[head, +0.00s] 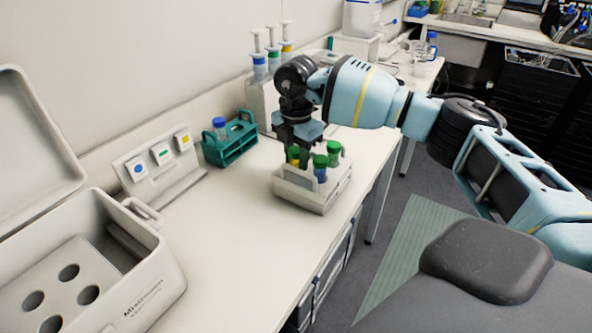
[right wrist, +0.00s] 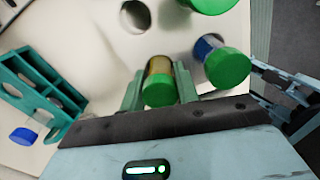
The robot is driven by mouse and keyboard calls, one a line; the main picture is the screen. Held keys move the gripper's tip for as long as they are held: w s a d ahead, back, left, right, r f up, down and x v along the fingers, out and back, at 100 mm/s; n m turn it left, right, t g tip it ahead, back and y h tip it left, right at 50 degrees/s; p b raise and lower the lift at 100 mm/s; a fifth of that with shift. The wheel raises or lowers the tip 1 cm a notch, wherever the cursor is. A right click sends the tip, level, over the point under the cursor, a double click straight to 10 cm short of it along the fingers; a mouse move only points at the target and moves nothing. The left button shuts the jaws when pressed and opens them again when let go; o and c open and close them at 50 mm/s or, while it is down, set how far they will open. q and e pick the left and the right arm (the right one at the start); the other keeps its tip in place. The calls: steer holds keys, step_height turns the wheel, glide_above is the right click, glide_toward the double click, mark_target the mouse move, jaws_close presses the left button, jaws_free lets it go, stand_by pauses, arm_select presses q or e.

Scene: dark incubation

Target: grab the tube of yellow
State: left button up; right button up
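The yellow tube (head: 295,162), with a green cap, stands in the small white rack (head: 303,195) on the bench. In the right wrist view the tube (right wrist: 160,82) is upright between my two green fingers, which appear to touch its sides. My right gripper (head: 295,147) comes down from above and seems shut on it; the fingertips are mostly hidden in the head view. A blue tube (head: 320,170) with a green cap stands close beside it, and another green-capped tube (head: 334,149) is behind. My left gripper is not in view.
A teal rack (head: 231,148) with a blue-capped tube stands left of the white rack. Behind are a sign with coloured squares (head: 160,154) and several plungered dispensers (head: 273,55). An open incubator box (head: 150,262) is at lower left. The bench between is clear.

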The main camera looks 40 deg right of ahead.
steer(key=shift+c, duration=0.9)
steer(key=shift+r, duration=0.15)
step_height(320, 180, up, 10)
steer(key=shift+f, duration=0.1)
